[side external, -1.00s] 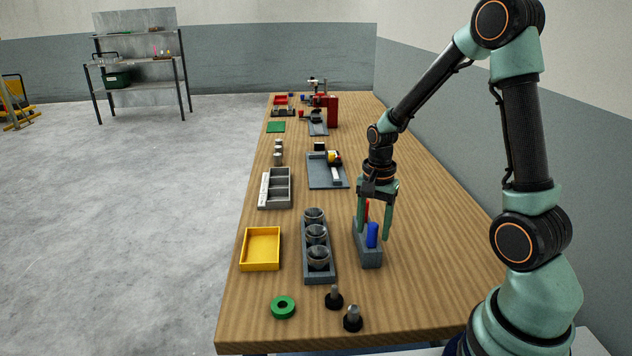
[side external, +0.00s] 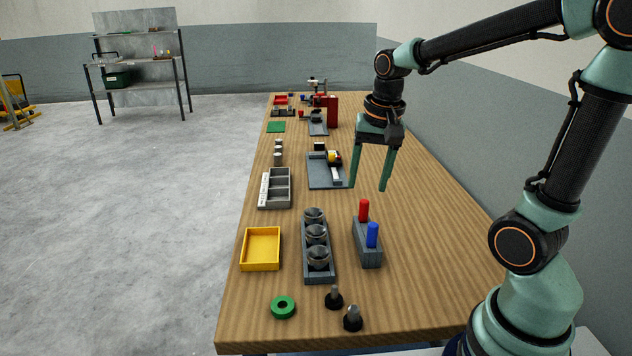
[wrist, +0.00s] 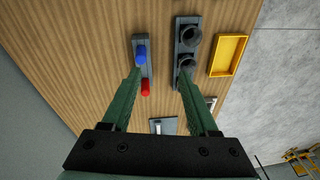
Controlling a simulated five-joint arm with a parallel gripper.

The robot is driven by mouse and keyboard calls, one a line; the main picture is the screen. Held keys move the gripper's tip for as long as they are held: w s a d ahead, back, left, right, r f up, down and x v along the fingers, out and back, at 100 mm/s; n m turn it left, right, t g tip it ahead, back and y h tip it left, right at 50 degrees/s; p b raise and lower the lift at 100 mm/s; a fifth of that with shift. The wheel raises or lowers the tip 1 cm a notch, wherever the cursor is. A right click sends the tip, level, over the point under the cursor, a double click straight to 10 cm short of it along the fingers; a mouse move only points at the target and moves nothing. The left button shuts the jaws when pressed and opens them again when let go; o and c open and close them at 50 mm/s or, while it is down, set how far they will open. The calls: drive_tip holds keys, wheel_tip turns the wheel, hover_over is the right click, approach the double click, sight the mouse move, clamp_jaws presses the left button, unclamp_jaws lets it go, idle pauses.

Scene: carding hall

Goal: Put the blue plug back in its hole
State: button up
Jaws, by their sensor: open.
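The blue plug (side external: 372,235) stands upright in the near end of a grey block (side external: 369,257) on the wooden table. A red plug (side external: 364,210) stands upright at the far end of the same block. In the wrist view the blue plug (wrist: 141,52) and the red plug (wrist: 145,88) show on the block, near the left finger. My gripper (side external: 368,189) is open and empty, above and beyond the block, clear of both plugs. Whether the blue plug is fully seated is hard to tell.
Left of the block is a grey rack with several dark cups (side external: 316,235), then a yellow tray (side external: 260,249). Two black knobs (side external: 353,318) and a green ring (side external: 283,307) lie nearer. A grey plate (side external: 322,172) lies behind. The table right of the block is clear.

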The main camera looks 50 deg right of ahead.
drive_tip(key=s+a+r+n+t, duration=0.2)
drive_tip(key=s+a+n+t, duration=0.1)
drive_tip(key=a+n, duration=0.5)
drive_tip(key=shift+s+a+r+n+t+y, duration=0.3)
drive_tip(key=shift+a+r+n, duration=0.05)
drive_tip(key=shift+n, duration=0.85)
